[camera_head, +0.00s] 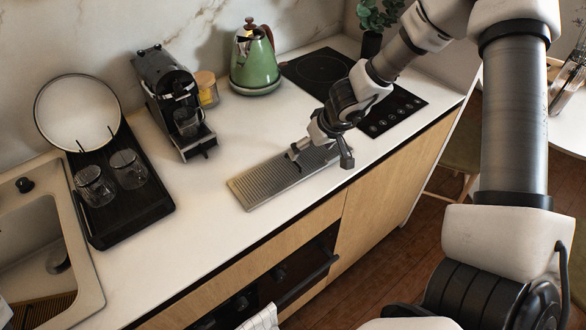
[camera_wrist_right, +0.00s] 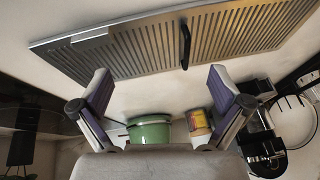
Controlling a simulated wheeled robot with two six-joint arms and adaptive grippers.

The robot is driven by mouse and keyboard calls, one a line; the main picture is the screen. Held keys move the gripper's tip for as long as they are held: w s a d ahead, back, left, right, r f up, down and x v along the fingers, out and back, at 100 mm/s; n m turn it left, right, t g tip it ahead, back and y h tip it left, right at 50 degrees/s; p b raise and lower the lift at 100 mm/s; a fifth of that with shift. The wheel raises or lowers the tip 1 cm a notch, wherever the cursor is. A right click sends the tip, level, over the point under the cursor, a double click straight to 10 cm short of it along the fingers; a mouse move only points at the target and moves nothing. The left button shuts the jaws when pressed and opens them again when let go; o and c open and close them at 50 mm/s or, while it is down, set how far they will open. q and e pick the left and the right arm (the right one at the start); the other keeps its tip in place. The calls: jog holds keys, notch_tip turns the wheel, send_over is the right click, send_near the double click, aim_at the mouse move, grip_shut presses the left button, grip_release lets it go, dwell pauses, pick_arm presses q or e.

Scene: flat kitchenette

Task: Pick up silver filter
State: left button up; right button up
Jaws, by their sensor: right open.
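The silver filter (camera_head: 262,185) is a flat, ribbed metal rectangle lying on the white counter in the head view. In the right wrist view the filter (camera_wrist_right: 140,50) spans the top, with a small dark handle (camera_wrist_right: 185,46) near its middle. My right gripper (camera_head: 320,157) is over the filter's right part and hides some of it. In the right wrist view the gripper (camera_wrist_right: 160,87) has its two purple-padded fingers spread wide, with nothing between them. The handle appears beyond the fingertips, between their lines. My left gripper is not in view.
A green kettle (camera_head: 254,64) and coffee machine (camera_head: 176,104) stand behind the filter. A black hob (camera_head: 321,70) is at the back right. A black tray (camera_head: 132,207) with glasses is at the left, beside the sink (camera_head: 28,220). Counter around the filter's left end is clear.

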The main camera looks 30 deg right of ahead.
aim_at(301, 161)
jog(key=b+x, duration=0.2)
jog(key=x, duration=0.2)
jog(key=shift+w, duration=0.1)
jog(key=shift+w+a+f, duration=0.1)
jog(key=shift+w, duration=0.15)
jog(key=shift+s, duration=0.15)
jog(key=shift+c, duration=0.6)
jog(key=shift+s, duration=0.15)
jog(key=c, duration=0.6)
jog(key=shift+s+r, duration=0.1)
jog(key=shift+r, duration=0.15)
jog(key=c, duration=0.5)
jog(key=shift+a, duration=0.25)
grip_shut()
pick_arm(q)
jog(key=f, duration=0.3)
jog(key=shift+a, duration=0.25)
pick_arm(e)
jog(key=shift+d, duration=0.1)
